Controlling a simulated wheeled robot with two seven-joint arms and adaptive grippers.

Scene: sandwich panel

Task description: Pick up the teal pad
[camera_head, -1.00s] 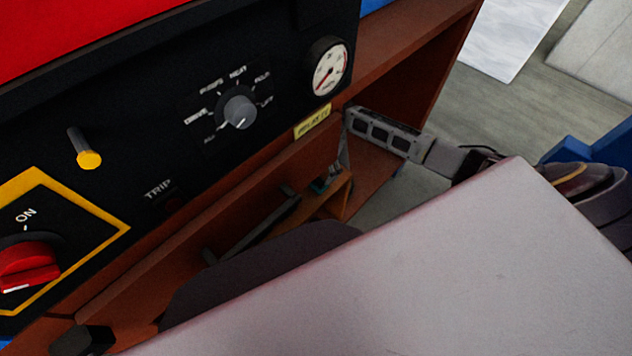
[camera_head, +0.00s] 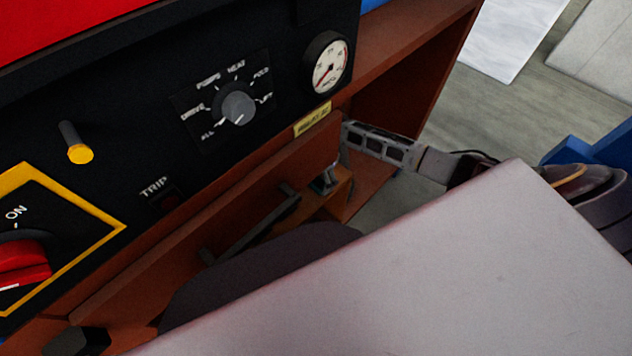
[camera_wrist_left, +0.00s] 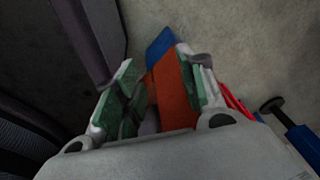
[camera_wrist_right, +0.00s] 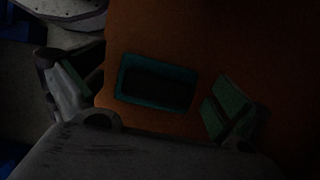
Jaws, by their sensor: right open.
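The teal pad (camera_wrist_right: 128,98) lies on the orange-brown shelf in the right wrist view. It shows as a teal rectangle with a dark middle. In the head view a small teal-grey patch (camera_head: 325,181), likely the pad, shows at the far end of the open drawer-like compartment. My right gripper (camera_wrist_right: 150,92) is open, with one finger to each side of the pad and none seen touching it. My left gripper (camera_wrist_left: 160,88) is open and holds nothing.
The dark control panel (camera_head: 170,120) with a dial, a gauge and a red switch stands on the left. A brown board (camera_head: 250,205) runs below it, with a dark bar (camera_head: 250,230) beside it. A large pale surface (camera_head: 420,270) hides the lower right.

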